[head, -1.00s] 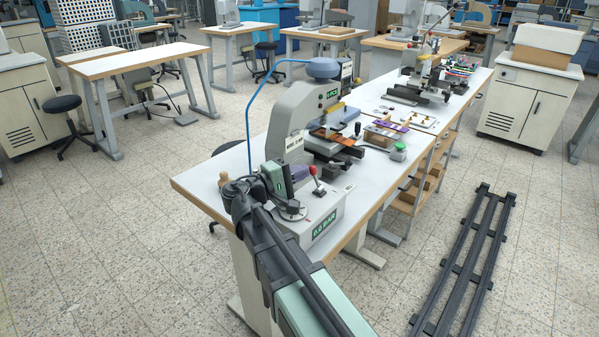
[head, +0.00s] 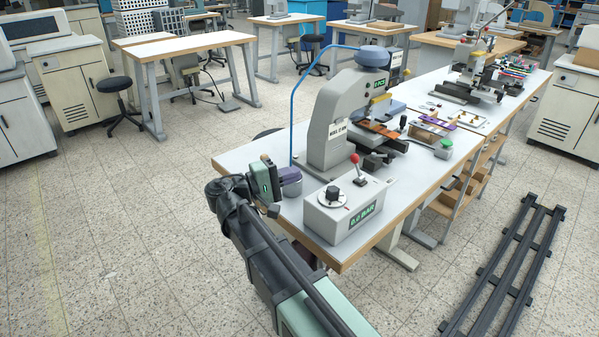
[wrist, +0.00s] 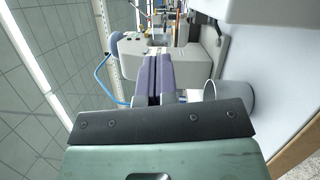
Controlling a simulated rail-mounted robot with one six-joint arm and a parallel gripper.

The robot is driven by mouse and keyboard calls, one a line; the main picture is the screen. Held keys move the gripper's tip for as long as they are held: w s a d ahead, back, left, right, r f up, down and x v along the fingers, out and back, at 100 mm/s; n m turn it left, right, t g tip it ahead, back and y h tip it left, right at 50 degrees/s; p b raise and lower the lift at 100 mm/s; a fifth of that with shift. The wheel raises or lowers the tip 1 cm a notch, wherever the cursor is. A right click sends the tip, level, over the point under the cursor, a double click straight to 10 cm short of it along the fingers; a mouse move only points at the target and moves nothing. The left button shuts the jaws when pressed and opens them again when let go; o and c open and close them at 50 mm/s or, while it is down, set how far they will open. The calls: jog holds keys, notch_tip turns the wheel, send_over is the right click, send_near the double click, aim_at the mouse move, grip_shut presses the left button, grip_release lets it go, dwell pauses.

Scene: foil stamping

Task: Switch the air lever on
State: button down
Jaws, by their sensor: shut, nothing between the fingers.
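The air lever (head: 357,168), a thin stalk with a red knob, stands up from the top of a light grey control box (head: 322,217). A black round dial sits beside it, and the green display on the box's front reads 0.0 BAR. The lever does not show in the wrist view.
The grey stamping press (head: 335,122) stands behind the box, with a blue hose arching over it. A grey cup (wrist: 232,92) is close right of my fingers in the wrist view. A dark rail (head: 505,265) lies on the floor.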

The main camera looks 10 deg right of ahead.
aim_at(357, 167)
jog(key=d+n, duration=0.1)
jog(key=d, duration=0.3)
jog(key=d+r+n, duration=0.1)
jog(key=d, duration=0.3)
jog(key=w+d, duration=0.1)
jog(key=d, duration=0.3)
jog(key=shift+d+r+n+h, duration=0.2)
jog(key=shift+d+n+h, duration=0.15)
jog(key=shift+n+h, duration=0.05)
dwell(0.3)
